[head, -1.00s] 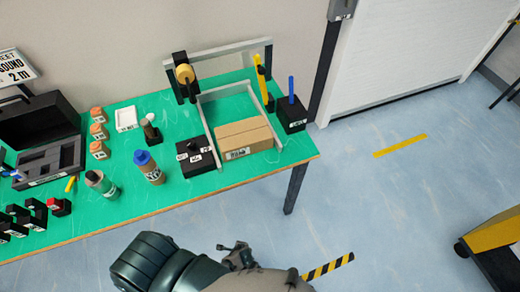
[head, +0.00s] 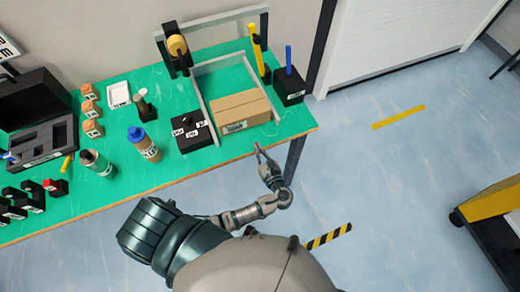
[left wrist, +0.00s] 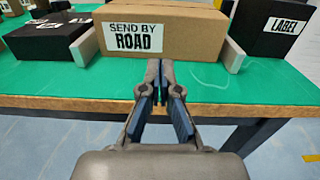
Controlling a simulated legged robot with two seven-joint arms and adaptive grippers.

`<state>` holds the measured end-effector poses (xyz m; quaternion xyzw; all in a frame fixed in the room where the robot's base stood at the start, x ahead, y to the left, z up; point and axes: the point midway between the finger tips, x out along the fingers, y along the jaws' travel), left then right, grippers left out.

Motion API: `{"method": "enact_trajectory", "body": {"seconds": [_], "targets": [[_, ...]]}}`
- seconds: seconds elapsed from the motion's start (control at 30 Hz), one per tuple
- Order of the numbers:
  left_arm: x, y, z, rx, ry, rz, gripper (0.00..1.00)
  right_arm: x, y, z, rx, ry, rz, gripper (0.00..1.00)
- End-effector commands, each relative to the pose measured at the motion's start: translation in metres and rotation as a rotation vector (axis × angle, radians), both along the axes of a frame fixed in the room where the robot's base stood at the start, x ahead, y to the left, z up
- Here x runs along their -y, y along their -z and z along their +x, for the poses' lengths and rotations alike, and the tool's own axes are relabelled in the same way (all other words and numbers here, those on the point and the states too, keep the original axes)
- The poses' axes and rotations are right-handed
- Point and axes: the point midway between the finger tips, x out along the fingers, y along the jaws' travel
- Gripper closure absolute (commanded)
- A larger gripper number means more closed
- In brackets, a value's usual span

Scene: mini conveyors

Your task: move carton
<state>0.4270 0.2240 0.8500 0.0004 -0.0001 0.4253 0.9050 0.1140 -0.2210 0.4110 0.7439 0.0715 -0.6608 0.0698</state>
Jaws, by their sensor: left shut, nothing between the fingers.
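The brown carton (head: 241,108) sits on the green table between two grey rails, near the table's right end. In the left wrist view the carton (left wrist: 185,28) shows its front face with a "SEND BY ROAD" label. My left gripper (head: 259,148) is shut and empty, at the table's front edge, just in front of the carton and apart from it. In the left wrist view the left gripper's fingertips (left wrist: 160,66) meet, pointing at the carton's front. My right gripper is not in view.
A black box (head: 192,132) stands left of the rails, and a black label box (head: 289,88) right of them. A tape roll (head: 177,45) is on a frame behind. Bottles (head: 145,145) and other items fill the table's left. Floor in front is mostly clear.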

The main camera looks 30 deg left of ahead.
Motion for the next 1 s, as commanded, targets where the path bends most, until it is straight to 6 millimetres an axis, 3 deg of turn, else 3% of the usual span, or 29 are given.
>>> {"method": "enact_trajectory", "body": {"seconds": [0.2,0.4,0.6,1.0], "targets": [[-0.038,0.0,0.031,0.001,-0.001,0.003,1.0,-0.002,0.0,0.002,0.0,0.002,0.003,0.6],[-0.064,0.001,0.053,-0.001,0.0,0.001,1.0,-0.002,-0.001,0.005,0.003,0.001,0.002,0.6],[-0.076,0.001,0.062,-0.001,0.001,-0.002,1.0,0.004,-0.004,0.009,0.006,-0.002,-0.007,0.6],[-0.079,0.001,0.065,-0.001,0.001,-0.002,1.0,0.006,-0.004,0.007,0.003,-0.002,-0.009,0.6]]}}
